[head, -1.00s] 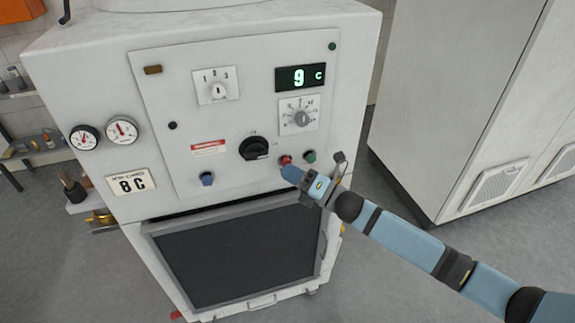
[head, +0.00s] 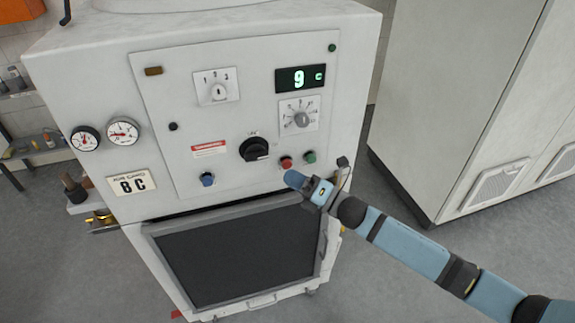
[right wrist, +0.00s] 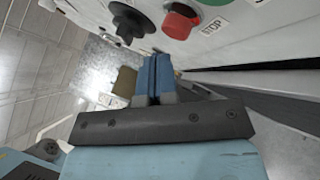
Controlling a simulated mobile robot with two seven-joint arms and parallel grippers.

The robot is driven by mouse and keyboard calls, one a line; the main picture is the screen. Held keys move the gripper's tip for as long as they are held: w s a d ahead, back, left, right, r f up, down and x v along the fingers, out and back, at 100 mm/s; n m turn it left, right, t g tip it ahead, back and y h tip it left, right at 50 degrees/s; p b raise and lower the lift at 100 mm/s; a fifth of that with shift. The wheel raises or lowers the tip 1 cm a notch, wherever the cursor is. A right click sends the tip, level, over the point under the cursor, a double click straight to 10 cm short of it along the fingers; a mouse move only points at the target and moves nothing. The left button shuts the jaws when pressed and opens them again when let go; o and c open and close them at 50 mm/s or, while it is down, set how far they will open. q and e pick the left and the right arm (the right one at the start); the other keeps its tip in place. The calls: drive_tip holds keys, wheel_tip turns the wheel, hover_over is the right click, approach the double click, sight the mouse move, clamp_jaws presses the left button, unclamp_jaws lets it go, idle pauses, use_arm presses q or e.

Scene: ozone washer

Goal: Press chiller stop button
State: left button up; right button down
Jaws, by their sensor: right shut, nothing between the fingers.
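The chiller (head: 110,60) is a white cabinet with a control panel. Its red stop button (head: 286,163) sits at the lower right of the panel, left of a green button (head: 309,157). In the right wrist view the red button (right wrist: 181,20) shows at the top, with a "STOP" label (right wrist: 213,26) beside it. My right gripper (head: 291,178) is shut and empty, its blue fingertips just below the red button. In the right wrist view the closed fingers (right wrist: 155,72) point toward the panel, apart from the button. My left gripper is not in view.
A black rotary knob (head: 254,149) is left of the red button, and a blue button (head: 207,179) is farther left. A green display (head: 300,78) reads 9 C. Below is a dark screened panel (head: 240,255). A large grey cabinet (head: 450,90) stands at the right.

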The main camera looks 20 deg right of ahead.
drive_tip(key=shift+s+d+p, duration=0.1)
drive_tip(key=shift+s+p, duration=0.4)
drive_tip(key=shift+s, duration=2)
